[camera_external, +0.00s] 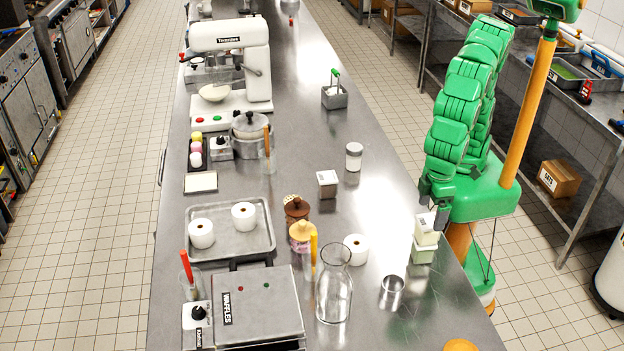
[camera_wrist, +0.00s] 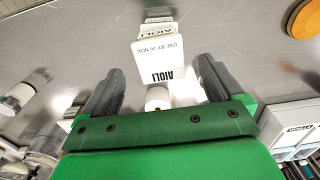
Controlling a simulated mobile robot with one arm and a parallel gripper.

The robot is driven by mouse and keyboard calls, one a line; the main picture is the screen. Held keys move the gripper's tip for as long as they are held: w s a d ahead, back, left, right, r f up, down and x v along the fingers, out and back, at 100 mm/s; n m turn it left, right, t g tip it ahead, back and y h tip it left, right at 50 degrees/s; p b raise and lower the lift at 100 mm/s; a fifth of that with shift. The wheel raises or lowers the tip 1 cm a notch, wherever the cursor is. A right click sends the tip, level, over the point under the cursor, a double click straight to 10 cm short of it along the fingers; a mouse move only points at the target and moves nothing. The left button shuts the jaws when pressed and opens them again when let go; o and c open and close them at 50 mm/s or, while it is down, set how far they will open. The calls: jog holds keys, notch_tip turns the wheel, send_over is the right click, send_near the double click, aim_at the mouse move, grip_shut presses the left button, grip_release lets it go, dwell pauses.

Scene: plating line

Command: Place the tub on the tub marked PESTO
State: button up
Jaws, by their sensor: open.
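A cream tub (camera_external: 427,239) with a white label on its lid stands on a pale green tub (camera_external: 422,254) near the counter's right edge. In the wrist view the upper tub (camera_wrist: 150,50) reads AIOLI on its lid and side. A small part of the lower tub (camera_wrist: 158,13) shows beyond it; its marking is unreadable, so I cannot tell whether it says PESTO. My gripper (camera_external: 436,213) is just above and beside the upper tub. In the wrist view my gripper (camera_wrist: 160,66) is open, its fingers apart on either side of the AIOLI lid.
Another labelled tub (camera_external: 327,184) stands mid-counter by a white-lidded jar (camera_external: 354,157). A glass carafe (camera_external: 334,290), metal cup (camera_external: 391,293) and white roll (camera_external: 356,249) stand left of the stack. An orange round thing (camera_external: 460,345) is at the front. The counter behind the stack is clear.

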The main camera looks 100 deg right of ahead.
aim_at(429, 220)
jog(key=shift+r, duration=2.9)
